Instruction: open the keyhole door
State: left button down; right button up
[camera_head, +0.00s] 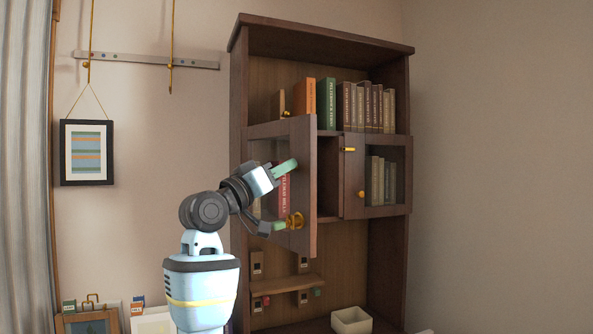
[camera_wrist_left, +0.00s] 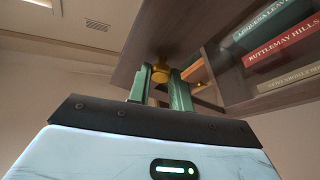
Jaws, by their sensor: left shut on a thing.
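The cabinet's left door (camera_head: 306,150), brown wood with a glass pane, stands ajar, its right edge swung out from the bookcase. A round brass knob (camera_head: 295,221) sits low on this door. In the wrist view the yellow knob (camera_wrist_left: 160,73) lies between the green fingers of my left gripper (camera_wrist_left: 160,88). My left gripper (camera_head: 289,195) is in front of the door and shut on the knob. I cannot make out a keyhole. My arm hides part of the door's left side. My right gripper is not in view.
The right door (camera_head: 384,211) looks closed, with a brass latch (camera_head: 348,149) and knob (camera_head: 361,194). Several books (camera_head: 366,108) stand on the shelf above. A white bin (camera_head: 351,320) sits below. A framed picture (camera_head: 87,152) hangs on the left wall.

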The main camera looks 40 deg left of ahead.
pick_arm(q)
jog(key=shift+s+a+m+h, duration=0.25)
jog(key=shift+s+h, duration=0.1)
jog(key=shift+s, duration=0.15)
jog(key=shift+s+a+m+h, duration=0.15)
jog(key=shift+s+a+h, duration=0.05)
jog(key=shift+s+h, duration=0.2)
jog(key=c, duration=1.3)
grip_release()
jog(key=shift+o, duration=0.2)
jog(key=b+v, duration=0.1)
jog(key=v, duration=0.6)
jog(key=shift+s, duration=0.4)
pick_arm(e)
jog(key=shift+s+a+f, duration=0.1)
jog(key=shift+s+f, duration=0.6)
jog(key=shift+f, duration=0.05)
